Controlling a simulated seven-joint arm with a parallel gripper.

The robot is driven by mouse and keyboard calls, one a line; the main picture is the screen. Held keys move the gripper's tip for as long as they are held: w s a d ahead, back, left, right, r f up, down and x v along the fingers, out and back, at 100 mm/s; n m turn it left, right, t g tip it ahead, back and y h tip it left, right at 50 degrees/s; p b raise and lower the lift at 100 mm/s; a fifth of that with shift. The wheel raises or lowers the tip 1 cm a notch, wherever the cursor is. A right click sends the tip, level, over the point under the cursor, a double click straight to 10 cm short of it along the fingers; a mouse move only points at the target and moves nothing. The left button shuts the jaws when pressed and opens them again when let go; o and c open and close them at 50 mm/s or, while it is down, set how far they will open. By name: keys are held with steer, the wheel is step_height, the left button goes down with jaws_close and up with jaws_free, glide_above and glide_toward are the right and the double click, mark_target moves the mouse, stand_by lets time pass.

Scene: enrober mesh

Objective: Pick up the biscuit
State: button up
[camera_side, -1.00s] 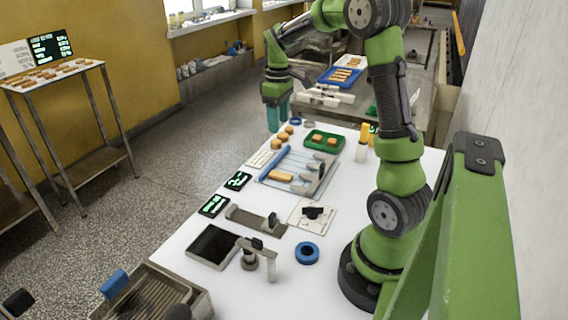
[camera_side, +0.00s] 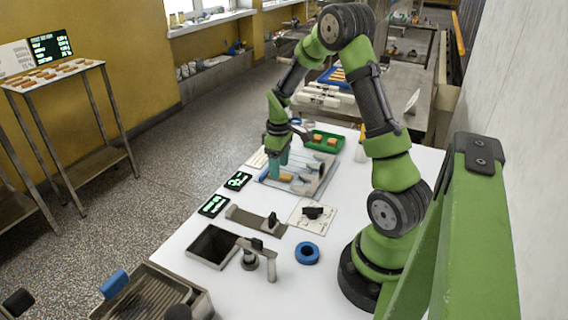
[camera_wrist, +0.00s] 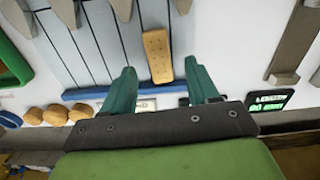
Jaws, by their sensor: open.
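The biscuit is a golden, oblong piece with small dots on top. In the wrist view the biscuit (camera_wrist: 157,50) lies lengthwise on a pale grey lined panel (camera_wrist: 95,35), near its blue bar (camera_wrist: 90,94). My gripper (camera_wrist: 159,68) has its teal fingers apart, one on each side of the biscuit's near end in that view, with nothing held. Contact cannot be told. In the side view my gripper (camera_side: 277,168) points down over the panel (camera_side: 310,185), and the biscuit (camera_side: 285,178) is partly hidden behind the fingers.
A green tray (camera_side: 337,149) with orange pieces stands behind the panel. Several round brown pieces (camera_wrist: 55,115) sit beyond the blue bar. Small lit displays (camera_side: 238,181) stand nearby. A blue ring (camera_side: 307,253) and a dark square recess (camera_side: 212,246) are at the front.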

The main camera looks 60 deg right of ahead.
step_height(320, 180, down, 2)
steer(key=shift+f, duration=0.2)
steer(key=c, duration=0.9)
steer(key=shift+r, duration=0.2)
